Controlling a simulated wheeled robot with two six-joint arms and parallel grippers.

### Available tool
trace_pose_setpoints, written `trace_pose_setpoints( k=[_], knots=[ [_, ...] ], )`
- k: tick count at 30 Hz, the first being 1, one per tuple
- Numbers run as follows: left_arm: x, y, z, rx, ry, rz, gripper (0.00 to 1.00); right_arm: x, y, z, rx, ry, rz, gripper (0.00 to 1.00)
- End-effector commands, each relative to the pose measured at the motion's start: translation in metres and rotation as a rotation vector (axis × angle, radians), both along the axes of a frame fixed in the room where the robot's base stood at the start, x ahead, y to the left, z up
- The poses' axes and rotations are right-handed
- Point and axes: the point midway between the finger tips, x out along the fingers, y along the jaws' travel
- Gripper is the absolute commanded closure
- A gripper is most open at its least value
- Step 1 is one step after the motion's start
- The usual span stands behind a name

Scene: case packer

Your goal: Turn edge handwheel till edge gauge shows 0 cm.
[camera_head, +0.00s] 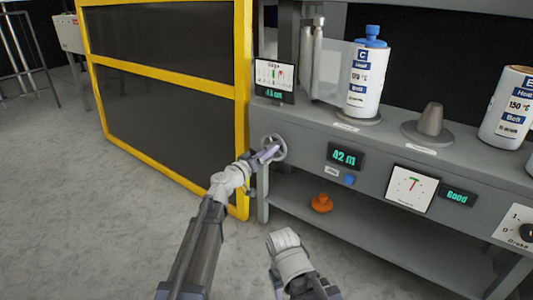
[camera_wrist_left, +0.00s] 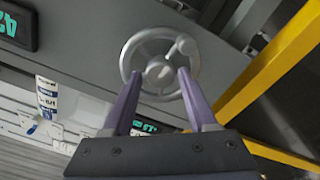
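The edge handwheel (camera_head: 280,147) is a small grey spoked wheel with a knob, on the bench's left front. In the left wrist view the handwheel (camera_wrist_left: 158,69) faces me, with its knob at upper right. My left gripper (camera_head: 268,153) is at the wheel. Its two purple fingers (camera_wrist_left: 159,75) are apart, their tips overlapping the lower rim on either side of the hub; I cannot tell whether they touch it. The edge gauge (camera_head: 274,81) above has a green readout in cm, too small to read surely. My right arm shows at the bottom, its gripper fingers out of view.
A yellow-framed dark panel (camera_head: 243,100) stands close left of the wheel. A "42 m" display (camera_head: 345,156), blue button (camera_head: 349,180) and dial (camera_head: 411,187) are to the right. Labelled rolls (camera_head: 365,80) stand on the bench. An orange object (camera_head: 321,203) lies on the lower shelf.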

Motion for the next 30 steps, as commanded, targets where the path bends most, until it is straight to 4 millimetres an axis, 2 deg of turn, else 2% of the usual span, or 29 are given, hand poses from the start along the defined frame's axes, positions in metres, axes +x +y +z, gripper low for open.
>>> trace_pose_setpoints(
  k=[2,15,23,30],
  knots=[
    [-0.0001,0.0002,0.0000,0.000,0.000,0.000,0.52,0.0000,0.0000,0.0000,0.000,0.000,0.000,0.50],
    [0.0000,0.0003,0.0000,0.000,0.000,0.000,1.00,0.0000,0.0000,0.0000,0.000,0.000,0.000,0.50],
    [0.0000,0.0003,0.0000,-0.010,0.007,0.000,1.00,0.0000,0.0000,0.0000,0.000,0.000,0.000,0.50],
    [-0.0001,0.0004,0.0001,-0.094,0.068,0.000,1.00,0.0000,0.0000,0.0001,0.000,0.000,0.000,0.50]
  ],
)
